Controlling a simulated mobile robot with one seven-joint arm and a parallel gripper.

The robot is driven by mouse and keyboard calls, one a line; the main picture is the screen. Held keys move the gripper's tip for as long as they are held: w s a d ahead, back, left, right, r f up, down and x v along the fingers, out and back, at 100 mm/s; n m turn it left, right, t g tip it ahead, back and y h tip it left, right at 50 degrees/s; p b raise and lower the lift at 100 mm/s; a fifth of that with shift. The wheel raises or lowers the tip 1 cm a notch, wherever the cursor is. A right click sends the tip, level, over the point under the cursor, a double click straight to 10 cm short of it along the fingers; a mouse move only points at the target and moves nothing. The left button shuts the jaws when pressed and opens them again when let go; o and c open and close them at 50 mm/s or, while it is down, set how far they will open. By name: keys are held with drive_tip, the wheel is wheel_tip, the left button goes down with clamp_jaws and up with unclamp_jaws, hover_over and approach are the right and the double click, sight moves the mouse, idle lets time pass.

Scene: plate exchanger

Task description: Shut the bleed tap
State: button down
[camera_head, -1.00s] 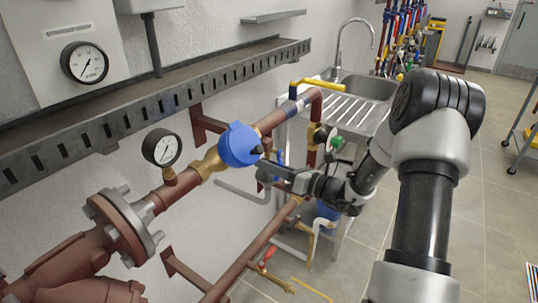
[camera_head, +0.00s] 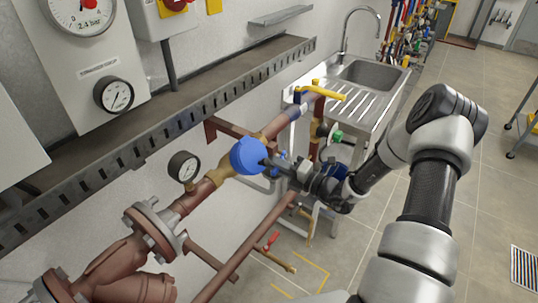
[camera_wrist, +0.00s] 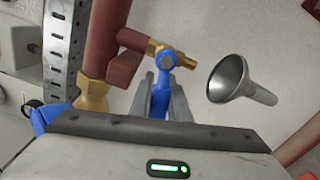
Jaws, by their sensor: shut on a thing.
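In the wrist view, the bleed tap (camera_wrist: 165,62) is a small brass tap with a blue lever on the side of a red-brown pipe. The fingers of my gripper (camera_wrist: 164,101) stand on either side of the blue lever and are shut on it. In the head view, my gripper (camera_head: 270,162) reaches in from the right, beside a large blue cap (camera_head: 247,156) on the brass part of the sloping pipe. The small tap is mostly hidden there by the gripper and pipework.
A grey metal funnel (camera_wrist: 230,79) opens right of the tap. A yellow-handled valve (camera_head: 325,91) sits up the pipe, and a gauge (camera_head: 184,167) stands left of the blue cap. A red-handled tap (camera_head: 272,241) is below. A sink (camera_head: 380,72) stands behind.

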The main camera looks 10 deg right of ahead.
drive_tip(key=shift+r+m+p, duration=0.3)
drive_tip(key=shift+m+p, duration=0.15)
drive_tip(key=shift+m, duration=0.15)
drive_tip(key=c, duration=1.7)
unclamp_jaws()
drive_tip(key=shift+o, duration=0.2)
drive_tip(key=shift+r, duration=0.1)
